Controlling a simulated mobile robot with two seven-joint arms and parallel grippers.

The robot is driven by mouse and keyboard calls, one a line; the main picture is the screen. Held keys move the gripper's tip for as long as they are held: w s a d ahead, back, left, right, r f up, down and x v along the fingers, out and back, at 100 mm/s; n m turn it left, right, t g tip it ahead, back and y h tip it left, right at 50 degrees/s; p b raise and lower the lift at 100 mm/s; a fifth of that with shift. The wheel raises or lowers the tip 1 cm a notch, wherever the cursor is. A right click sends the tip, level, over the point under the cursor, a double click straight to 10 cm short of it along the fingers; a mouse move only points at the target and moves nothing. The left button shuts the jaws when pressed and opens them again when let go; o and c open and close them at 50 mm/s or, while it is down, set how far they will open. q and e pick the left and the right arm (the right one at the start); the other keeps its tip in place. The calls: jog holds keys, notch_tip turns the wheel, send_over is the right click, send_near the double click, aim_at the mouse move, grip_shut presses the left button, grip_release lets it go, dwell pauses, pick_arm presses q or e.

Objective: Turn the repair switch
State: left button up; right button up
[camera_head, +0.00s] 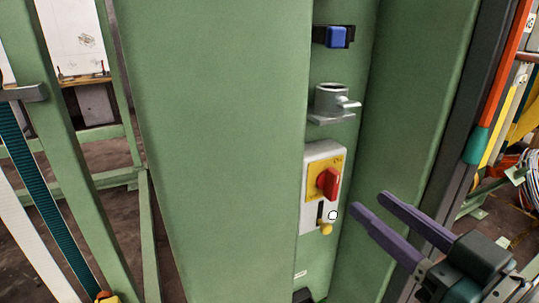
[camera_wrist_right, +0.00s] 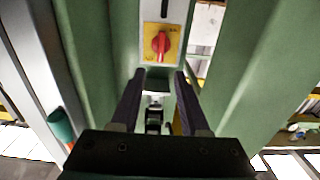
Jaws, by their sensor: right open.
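The repair switch is a red rotary handle (camera_head: 328,182) on a yellow plate (camera_head: 313,193), mounted on a pale box (camera_head: 308,216) on the green column. In the right wrist view the red handle (camera_wrist_right: 161,45) stands roughly upright on its yellow plate (camera_wrist_right: 149,32), just beyond the fingertips and between their lines. My right gripper (camera_head: 368,202) is open and empty, to the right of and slightly below the handle, apart from it in the head view. Its two purple fingers also show in the wrist view (camera_wrist_right: 159,74). My left gripper is out of view.
Above the switch are a grey metal bracket with a cylinder (camera_head: 331,101) and a blue block (camera_head: 337,37). A yellow knob (camera_head: 326,229) sits below the handle. Green panels (camera_head: 215,130) flank the switch on both sides. Cables (camera_head: 515,190) hang at far right.

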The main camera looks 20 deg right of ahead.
aim_at(338, 179)
jog(key=w, duration=0.5)
jog(key=w+a, duration=0.1)
jog(key=w, duration=0.1)
jog(key=shift+w+a, duration=0.1)
jog(key=shift+w, duration=0.25)
jog(key=shift+c, duration=0.2)
jog(key=c, duration=0.6)
jog(key=shift+f, duration=0.1)
grip_shut()
